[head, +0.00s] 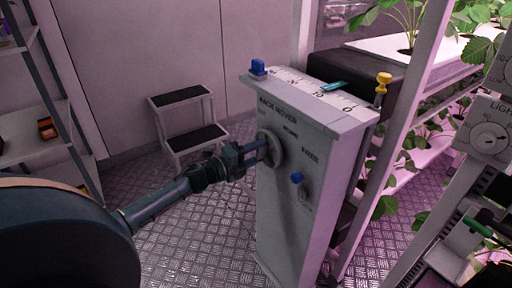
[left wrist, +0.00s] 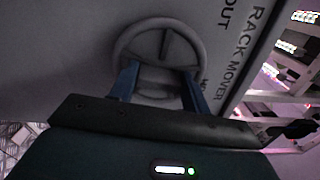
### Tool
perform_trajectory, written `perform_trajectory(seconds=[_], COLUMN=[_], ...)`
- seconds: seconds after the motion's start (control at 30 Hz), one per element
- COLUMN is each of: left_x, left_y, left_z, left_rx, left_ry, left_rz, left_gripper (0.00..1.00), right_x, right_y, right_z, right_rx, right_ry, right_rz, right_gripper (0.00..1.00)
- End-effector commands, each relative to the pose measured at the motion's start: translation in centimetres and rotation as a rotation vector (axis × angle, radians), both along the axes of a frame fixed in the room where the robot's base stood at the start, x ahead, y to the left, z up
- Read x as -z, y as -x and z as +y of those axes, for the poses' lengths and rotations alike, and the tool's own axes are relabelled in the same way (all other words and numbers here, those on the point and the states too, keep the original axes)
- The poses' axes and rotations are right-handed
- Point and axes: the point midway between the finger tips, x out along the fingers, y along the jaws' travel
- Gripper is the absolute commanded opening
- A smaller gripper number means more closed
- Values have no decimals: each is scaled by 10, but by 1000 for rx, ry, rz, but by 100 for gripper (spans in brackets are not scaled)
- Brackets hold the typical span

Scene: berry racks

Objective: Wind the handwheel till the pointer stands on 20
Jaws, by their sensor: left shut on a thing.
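The grey handwheel (head: 277,149) is on the front face of the white rack mover box (head: 300,220). In the left wrist view the wheel (left wrist: 120,44) shows as a ring with a spoke. My left gripper (head: 264,150) reaches it from the left and is shut on it, its two blue fingers (left wrist: 160,88) on either side of the wheel's lower part. A teal pointer (head: 334,86) lies across the white scale (head: 300,83) on the box top, right of the scale's middle. The scale figures are too small to read surely. My right gripper is not in view.
A blue knob (head: 297,178) sits on the box front, right of and below the wheel. A blue post (head: 258,68) and a yellow post (head: 383,82) stand at the top ends. Plant racks (head: 430,70) crowd the right. A step stool (head: 187,125) stands behind on open floor.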

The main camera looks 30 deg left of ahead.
Motion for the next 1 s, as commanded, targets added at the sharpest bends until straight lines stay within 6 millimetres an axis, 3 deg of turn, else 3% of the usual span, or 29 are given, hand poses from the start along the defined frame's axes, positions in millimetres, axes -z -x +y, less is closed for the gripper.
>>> perform_trajectory(seconds=[0.23,1.0], left_x=[-2,2], left_y=[0,0], left_z=[0,-1], left_rx=[0,0], left_ry=[215,872], left_rz=[91,362], left_gripper=[24,24], right_x=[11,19], right_y=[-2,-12], right_z=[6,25], right_rx=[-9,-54], right_ry=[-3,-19], right_rz=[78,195], right_gripper=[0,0])
